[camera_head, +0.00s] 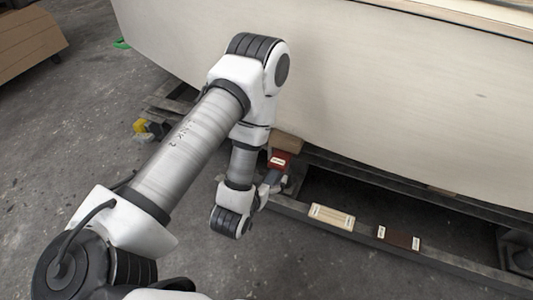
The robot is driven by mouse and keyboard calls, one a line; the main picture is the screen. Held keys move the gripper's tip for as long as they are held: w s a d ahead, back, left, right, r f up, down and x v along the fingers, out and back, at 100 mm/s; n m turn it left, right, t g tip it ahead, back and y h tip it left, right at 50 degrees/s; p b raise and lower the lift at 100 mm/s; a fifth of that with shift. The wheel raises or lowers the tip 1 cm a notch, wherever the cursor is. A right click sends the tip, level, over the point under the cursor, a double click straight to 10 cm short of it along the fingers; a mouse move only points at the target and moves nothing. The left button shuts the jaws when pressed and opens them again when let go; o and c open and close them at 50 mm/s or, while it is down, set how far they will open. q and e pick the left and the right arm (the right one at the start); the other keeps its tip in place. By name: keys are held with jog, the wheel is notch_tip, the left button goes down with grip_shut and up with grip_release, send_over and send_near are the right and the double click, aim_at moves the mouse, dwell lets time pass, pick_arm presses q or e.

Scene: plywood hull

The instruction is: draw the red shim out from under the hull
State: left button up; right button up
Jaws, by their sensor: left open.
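The red shim (279,161) shows as a small red block with a white label, under the lower edge of the pale plywood hull (400,85). A brown wooden block (286,143) sits just above it, against the hull. My left gripper (274,182) is open just below the red shim, at the end of my left arm. Its fingers are small and partly hidden by my wrist, so I cannot tell whether they touch the shim. My right gripper is not in view.
On the dark beam (370,238) lie a light wooden block (332,217) and a dark brown block (398,238), both with white labels. A yellow item (140,126) is left of my arm. Concrete floor is open at the left.

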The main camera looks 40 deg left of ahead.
aim_at(276, 164)
pick_arm(q)
jog(key=b+x, duration=0.3)
jog(key=x, duration=0.4)
jog(key=shift+a+f, duration=0.1)
jog(key=shift+w, duration=0.3)
jog(key=c, duration=1.3)
